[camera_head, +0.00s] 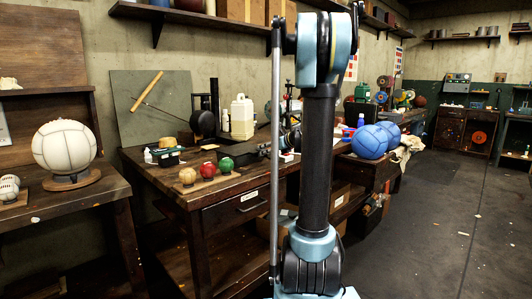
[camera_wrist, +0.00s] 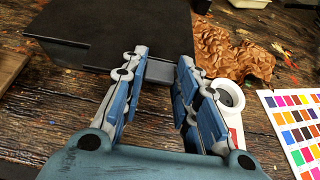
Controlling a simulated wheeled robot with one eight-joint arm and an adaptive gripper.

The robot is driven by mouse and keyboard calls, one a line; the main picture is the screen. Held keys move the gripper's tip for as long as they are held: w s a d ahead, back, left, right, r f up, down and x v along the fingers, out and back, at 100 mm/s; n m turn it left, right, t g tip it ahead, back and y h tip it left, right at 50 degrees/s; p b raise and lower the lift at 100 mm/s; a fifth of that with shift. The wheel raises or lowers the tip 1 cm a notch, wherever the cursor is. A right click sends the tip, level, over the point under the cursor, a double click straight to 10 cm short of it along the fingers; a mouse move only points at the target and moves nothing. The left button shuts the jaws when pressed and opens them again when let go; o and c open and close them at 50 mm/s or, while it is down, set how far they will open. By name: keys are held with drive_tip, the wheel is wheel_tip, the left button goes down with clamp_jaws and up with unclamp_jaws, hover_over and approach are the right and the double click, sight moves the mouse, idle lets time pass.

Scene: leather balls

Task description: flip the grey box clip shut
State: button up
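A dark, nearly black box (camera_wrist: 105,30) lies on the worn wooden table at the top left of the wrist view. A small flat grey clip (camera_wrist: 160,71) sits at the box's near right edge and appears to stick out from it. My gripper (camera_wrist: 162,60) is open, its two blue-grey fingers spread apart. The clip shows between the fingertips, with the left finger overlapping the box's near edge. I cannot tell whether either finger touches the clip.
Right of the fingers stand a white round container (camera_wrist: 231,96), crumpled brown material (camera_wrist: 235,52) and a colour chart (camera_wrist: 297,128). In the head view the workbench (camera_head: 165,180) carries red, green and tan balls, with blue balls (camera_head: 370,141) to the right. The floor at right is mostly clear.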

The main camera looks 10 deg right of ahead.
idle(0.3)
drive_tip(key=v, duration=1.1)
drive_tip(key=shift+s+d, duration=0.25)
drive_tip(key=shift+r, duration=0.15)
drive_tip(key=s+a+f+n+g+h, duration=0.1)
drive_tip(key=s+a+f+n+g, duration=0.1)
drive_tip(key=s+a+f+n, duration=0.3)
drive_tip(key=s+a+f+n+g, duration=0.1)
drive_tip(key=s+n, duration=0.3)
drive_tip(key=s, duration=0.3)
drive_tip(key=s+a+f+n+g+h, duration=0.1)
drive_tip(key=s+a+f+n+g, duration=0.1)
drive_tip(key=s+a+f+n, duration=0.3)
drive_tip(key=s+d+f+n+g+h, duration=0.1)
drive_tip(key=s+f+n, duration=0.4)
drive_tip(key=s, duration=0.5)
drive_tip(key=s+d+f+n+g+h, duration=0.2)
drive_tip(key=s+d+f+n+h, duration=0.2)
drive_tip(key=s+n, duration=0.5)
drive_tip(key=shift+s+d+f+n+h, duration=0.3)
drive_tip(key=shift+s+f+h, duration=0.15)
drive_tip(key=shift+f, duration=0.5)
